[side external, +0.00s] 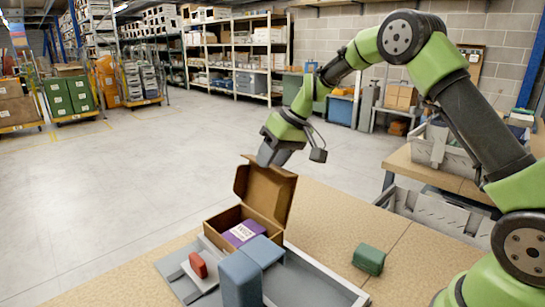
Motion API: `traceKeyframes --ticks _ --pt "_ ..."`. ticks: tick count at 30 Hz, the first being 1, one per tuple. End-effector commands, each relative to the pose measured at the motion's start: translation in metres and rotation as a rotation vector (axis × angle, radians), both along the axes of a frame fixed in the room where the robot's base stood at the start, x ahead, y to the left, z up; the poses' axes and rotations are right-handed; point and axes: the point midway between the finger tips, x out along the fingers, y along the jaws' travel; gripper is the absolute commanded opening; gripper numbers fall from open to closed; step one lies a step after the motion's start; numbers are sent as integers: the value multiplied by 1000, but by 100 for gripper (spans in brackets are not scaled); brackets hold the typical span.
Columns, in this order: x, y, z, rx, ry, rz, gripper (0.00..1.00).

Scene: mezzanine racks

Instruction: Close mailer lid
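The brown cardboard mailer (222,222) stands on the work table with its lid (268,192) raised, roughly upright and tilted back to the right. A purple box (243,232) with white lettering lies inside the mailer. My gripper (268,158) points down at the top edge of the lid, overlapping it in the side external view. I cannot tell whether it touches the lid or is just behind or above it. The fingers look close together, but the gap between them is not clear.
A grey tray (325,287) lies around the mailer's near side. Two blue-grey blocks (240,279) (265,251) and a red item (198,265) are in front of the mailer. A green block (369,259) sits to the right on the tabletop (335,222).

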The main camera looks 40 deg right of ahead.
Motion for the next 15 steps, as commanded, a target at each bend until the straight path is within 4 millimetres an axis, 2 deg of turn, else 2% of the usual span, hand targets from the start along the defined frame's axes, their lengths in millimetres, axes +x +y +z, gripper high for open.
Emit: traceKeyframes --ticks 8,15 --pt "0 2 1 -12 0 1 0" --pt "0 17 3 -107 -2 7 0"
